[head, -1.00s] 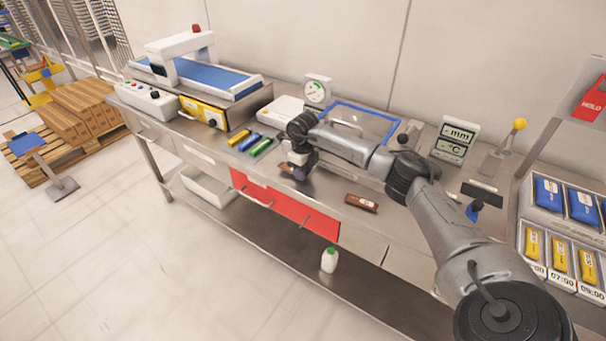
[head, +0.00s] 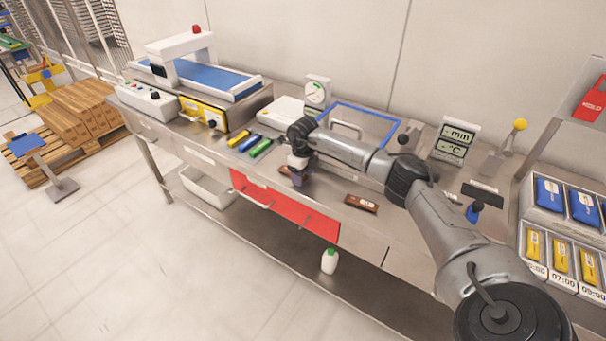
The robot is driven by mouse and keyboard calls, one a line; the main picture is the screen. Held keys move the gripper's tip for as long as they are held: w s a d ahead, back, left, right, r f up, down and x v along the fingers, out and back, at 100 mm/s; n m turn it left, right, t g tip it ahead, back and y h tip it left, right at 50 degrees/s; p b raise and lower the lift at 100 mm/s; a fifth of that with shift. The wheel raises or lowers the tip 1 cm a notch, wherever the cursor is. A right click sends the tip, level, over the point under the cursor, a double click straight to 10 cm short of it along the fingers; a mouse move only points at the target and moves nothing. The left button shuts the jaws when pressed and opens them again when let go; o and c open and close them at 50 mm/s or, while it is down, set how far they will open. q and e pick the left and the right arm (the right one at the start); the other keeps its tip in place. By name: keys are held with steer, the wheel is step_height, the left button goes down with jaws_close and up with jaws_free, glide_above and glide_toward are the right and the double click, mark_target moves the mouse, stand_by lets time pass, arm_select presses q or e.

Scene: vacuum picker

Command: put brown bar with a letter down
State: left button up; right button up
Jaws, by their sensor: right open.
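One brown bar (head: 361,204) with a small pale label lies flat on the steel bench, to the right of my right gripper. A second brown bar (head: 285,170) lies partly hidden beside the gripper; any letter on it is too small to read. My right gripper (head: 297,181) points down, just above or at the bench top by this second bar. It is open, and I cannot see anything held in it. My left gripper is not in view.
Yellow, blue and green bars (head: 261,148) lie left of the gripper. Behind stand a dial gauge (head: 316,92), a blue-rimmed tray (head: 388,136) and a display (head: 454,138). A red panel (head: 300,211) is on the bench front. Trays of packets stand at right.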

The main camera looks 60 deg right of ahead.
step_height(320, 180, up, 11)
steer(key=p, duration=0.3)
steer(key=w+a+f+n+t+y, duration=0.1)
steer(key=w+a+f+t+y, duration=0.2)
steer(key=a, duration=0.6)
steer(key=w+a+f+n+t+y, duration=0.1)
steer(key=w+a+f+y, duration=0.2)
steer(key=a, duration=0.7)
steer(key=a+m+t+y, duration=0.5)
steer(key=a+t+y, duration=0.25)
steer(key=a, duration=1.35)
steer(key=s+f+m+g+h, duration=0.2)
steer(key=s+f+m+h, duration=0.2)
steer(key=s+m, duration=0.6)
steer(key=s+f+m+g+h, duration=0.3)
steer(key=s+f+m+h, duration=0.2)
steer(key=s+m, duration=0.5)
steer(key=s+a+f+m+g+h, duration=0.1)
steer(key=s+f+m+g+h, duration=0.2)
steer(key=s+m, duration=0.7)
steer(key=s+f+h, duration=0.1)
steer(key=s+f, duration=0.1)
steer(key=s, duration=0.3)
steer(key=shift+f, duration=0.25)
